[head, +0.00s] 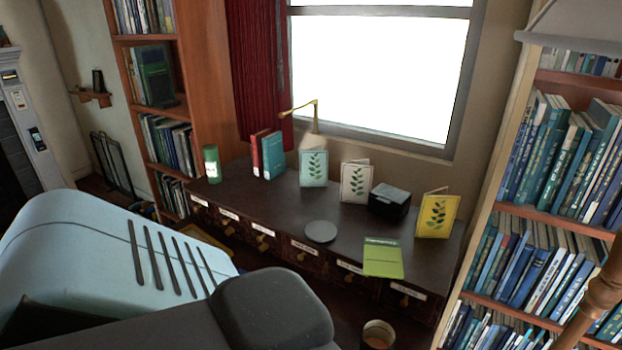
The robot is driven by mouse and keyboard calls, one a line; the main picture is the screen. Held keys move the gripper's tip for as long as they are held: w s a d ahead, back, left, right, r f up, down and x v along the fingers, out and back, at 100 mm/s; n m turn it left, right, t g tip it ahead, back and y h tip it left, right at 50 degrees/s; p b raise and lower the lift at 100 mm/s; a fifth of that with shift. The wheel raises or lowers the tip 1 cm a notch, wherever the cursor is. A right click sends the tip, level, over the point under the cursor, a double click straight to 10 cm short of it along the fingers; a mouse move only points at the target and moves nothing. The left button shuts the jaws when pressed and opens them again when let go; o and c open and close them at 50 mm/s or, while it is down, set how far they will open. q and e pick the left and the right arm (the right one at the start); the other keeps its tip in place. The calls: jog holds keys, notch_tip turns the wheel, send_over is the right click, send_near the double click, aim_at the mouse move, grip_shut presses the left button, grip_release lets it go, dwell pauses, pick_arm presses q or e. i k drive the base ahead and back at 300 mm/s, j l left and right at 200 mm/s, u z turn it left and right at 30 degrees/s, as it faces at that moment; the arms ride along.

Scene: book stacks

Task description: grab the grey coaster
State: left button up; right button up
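The grey coaster (320,231) is a flat round disc. It lies on the dark wooden cabinet top (268,214), close to its front edge and left of a green booklet. Nothing covers the coaster. Neither of my grippers shows in the head view. A large pale blue and dark grey part of my own body fills the lower left and hides the floor there.
On the cabinet stand a green can (212,163), red and teal books (272,155), a brass lamp (313,138), leaf-print cards (314,168), a black box (389,201) and a flat green booklet (383,258). A round container (378,335) stands below. Bookshelves flank both sides.

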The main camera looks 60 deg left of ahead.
aim_at(317, 231)
jog(key=k+j, duration=0.1)
jog(key=j, duration=0.35)
jog(key=k+j, duration=0.15)
jog(key=j, duration=0.3)
jog(key=k+j, duration=0.1)
jog(key=j, duration=0.35)
jog(key=k+j, duration=0.1)
jog(key=j, duration=0.35)
